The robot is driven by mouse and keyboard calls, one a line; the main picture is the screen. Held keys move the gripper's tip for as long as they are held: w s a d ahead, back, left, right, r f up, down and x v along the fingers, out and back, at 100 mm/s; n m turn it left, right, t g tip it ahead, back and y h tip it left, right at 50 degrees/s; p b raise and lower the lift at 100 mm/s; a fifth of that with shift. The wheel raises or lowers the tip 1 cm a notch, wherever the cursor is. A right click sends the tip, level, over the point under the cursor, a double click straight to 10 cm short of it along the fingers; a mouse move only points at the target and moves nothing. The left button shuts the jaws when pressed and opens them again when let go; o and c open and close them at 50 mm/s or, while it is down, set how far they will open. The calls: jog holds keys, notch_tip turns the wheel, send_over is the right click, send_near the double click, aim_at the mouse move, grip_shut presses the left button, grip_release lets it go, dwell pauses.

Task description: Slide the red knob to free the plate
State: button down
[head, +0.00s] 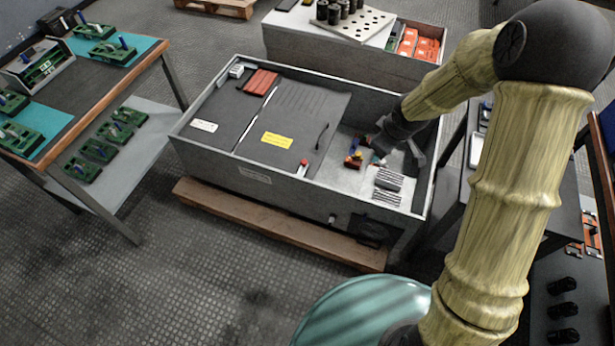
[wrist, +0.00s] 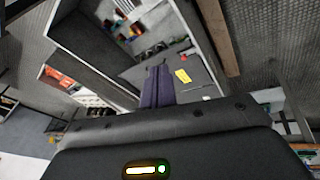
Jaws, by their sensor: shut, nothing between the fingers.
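The dark plate (head: 300,118) with a yellow label covers the middle of the grey open-topped cabinet. A small red knob (head: 304,163) sits at the plate's front edge, near the cabinet's front wall. My gripper (head: 376,143) is to the right of the plate and knob, over the cabinet's open right section, apart from the knob. In the wrist view its two dark fingers (wrist: 157,86) are together with nothing between them. The plate's yellow label (wrist: 183,76) shows just right of the fingertips there.
The cabinet (head: 250,180) rests on a wooden pallet. Its right section holds small coloured parts (head: 354,160) and striped pale blocks (head: 388,180). A black handle (head: 321,135) rises from the plate. A bench (head: 95,85) with green boards stands left, with clear floor between.

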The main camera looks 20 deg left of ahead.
jog(key=w+a+f+n+y+b, duration=0.1)
jog(key=a+f+n+b, duration=0.2)
jog(key=f, duration=0.6)
jog(key=w+a+f+n+y+b, duration=0.1)
jog(key=w+a+f+n+b, duration=0.1)
jog(key=a+f+b, duration=0.3)
jog(key=w+a+f+n+y+b, duration=0.2)
jog(key=a+f+b, duration=0.3)
jog(key=a+f, duration=0.4)
notch_tip(320, 180, down, 4)
jog(key=shift+w+r+n+g, duration=0.2)
jog(key=shift+n+g, duration=0.1)
jog(key=shift+n, duration=0.5)
jog(key=shift+a, duration=0.15)
jog(key=shift+r, duration=0.1)
